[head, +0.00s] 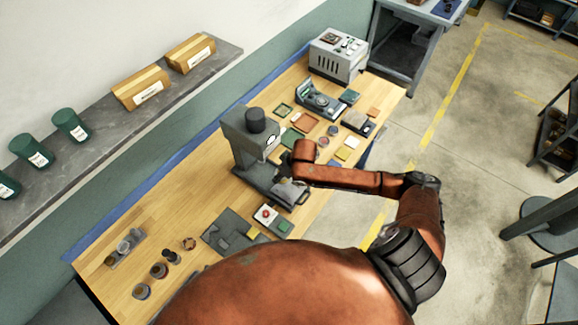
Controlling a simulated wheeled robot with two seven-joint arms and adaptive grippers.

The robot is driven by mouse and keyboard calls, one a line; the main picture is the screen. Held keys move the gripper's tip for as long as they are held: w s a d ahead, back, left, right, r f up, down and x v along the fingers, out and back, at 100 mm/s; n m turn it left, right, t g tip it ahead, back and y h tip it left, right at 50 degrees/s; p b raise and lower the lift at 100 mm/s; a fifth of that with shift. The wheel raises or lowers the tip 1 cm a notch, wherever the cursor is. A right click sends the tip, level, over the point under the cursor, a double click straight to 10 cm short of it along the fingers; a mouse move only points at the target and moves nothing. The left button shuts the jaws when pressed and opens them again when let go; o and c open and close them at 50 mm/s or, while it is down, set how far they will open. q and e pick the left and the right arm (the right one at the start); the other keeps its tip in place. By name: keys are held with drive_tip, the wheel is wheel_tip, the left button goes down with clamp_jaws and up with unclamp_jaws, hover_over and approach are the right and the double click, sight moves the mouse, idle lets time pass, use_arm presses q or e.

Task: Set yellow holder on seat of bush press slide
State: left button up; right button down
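The bush press (245,140) stands near the middle of the bench, a grey column with a dark cylinder on top and a low dark base. Its slide (298,200) runs out at the front of the base. My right gripper (287,190) is small and dark, pointing down over the slide. Its fingers are too small and hidden to tell whether they are open or hold anything. I cannot make out a yellow holder or the seat for certain. My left gripper is not in view.
A dark grey fixture (230,231) and a white tray with a red knob (265,213) lie in front of the press. Small round parts (159,270) stand at the left. A grey control box (338,54) is at the far end. Bare wood shows at the left.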

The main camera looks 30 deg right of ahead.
sight(285, 186)
drive_tip(key=shift+s+d+f+n+p, duration=0.1)
drive_tip(key=shift+s+d+n+p, duration=0.15)
drive_tip(key=shift+d+p, duration=0.35)
drive_tip(key=shift+s+d+f+n+p, duration=0.1)
drive_tip(key=shift+s+d+n+p, duration=0.1)
drive_tip(key=shift+d+p, duration=0.4)
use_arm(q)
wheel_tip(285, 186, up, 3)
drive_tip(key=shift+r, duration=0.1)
use_arm(e)
drive_tip(key=shift+f, duration=0.1)
drive_tip(key=shift+f, duration=0.1)
drive_tip(key=shift+f+b, duration=1.2)
wheel_tip(285, 186, down, 3)
drive_tip(key=b, duration=0.3)
drive_tip(key=shift+r, duration=0.2)
use_arm(q)
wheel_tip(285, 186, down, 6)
drive_tip(key=shift+b, duration=0.35)
use_arm(e)
drive_tip(key=shift+f, duration=1.2)
drive_tip(key=c, duration=1.1)
unclamp_jaws()
